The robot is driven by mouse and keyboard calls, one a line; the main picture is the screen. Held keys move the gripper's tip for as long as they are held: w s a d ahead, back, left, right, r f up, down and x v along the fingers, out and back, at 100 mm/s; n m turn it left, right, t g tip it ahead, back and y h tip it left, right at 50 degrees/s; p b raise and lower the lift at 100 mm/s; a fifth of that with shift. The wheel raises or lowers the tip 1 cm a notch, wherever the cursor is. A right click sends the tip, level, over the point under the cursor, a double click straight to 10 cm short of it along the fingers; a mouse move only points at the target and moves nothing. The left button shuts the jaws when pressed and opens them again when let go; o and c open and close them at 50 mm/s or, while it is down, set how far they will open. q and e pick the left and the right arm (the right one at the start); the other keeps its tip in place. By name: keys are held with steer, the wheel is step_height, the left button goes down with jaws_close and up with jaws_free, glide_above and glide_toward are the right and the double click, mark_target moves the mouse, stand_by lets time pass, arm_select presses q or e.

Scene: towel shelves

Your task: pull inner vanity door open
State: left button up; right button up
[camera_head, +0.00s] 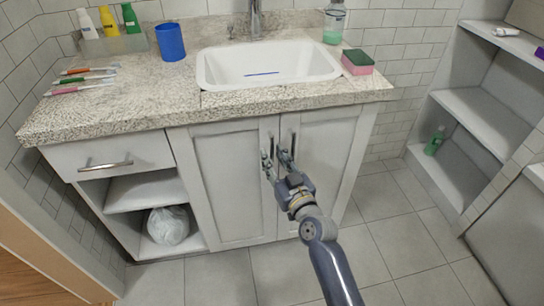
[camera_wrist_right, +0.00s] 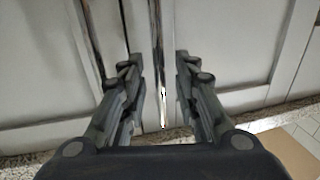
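The white vanity has two doors under the sink, the left door (camera_head: 228,190) and the right door (camera_head: 325,165). Both look shut. Each has an upright metal handle near the middle seam, the left handle (camera_head: 270,148) and the right handle (camera_head: 293,142). My right gripper (camera_head: 276,159) is in front of the handles, its fingers apart. In the right wrist view the open gripper (camera_wrist_right: 158,80) has one upright metal handle (camera_wrist_right: 163,105) between its fingers, apparently the left door's. The other handle (camera_wrist_right: 92,40) is outside them. Contact cannot be told. My left gripper is not in view.
The speckled countertop (camera_head: 120,115) overhangs the doors, with a sink (camera_head: 268,68), blue cup (camera_head: 170,41) and sponge (camera_head: 357,62) on it. A drawer (camera_head: 108,155) and open shelves are at the left. Wall shelves (camera_head: 485,115) stand at the right. The tiled floor (camera_head: 390,240) is clear.

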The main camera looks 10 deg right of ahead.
steer(key=shift+x, duration=0.95)
steer(key=shift+c, duration=0.4)
jaws_close()
steer(key=shift+s+f, duration=0.1)
steer(key=shift+s, duration=0.05)
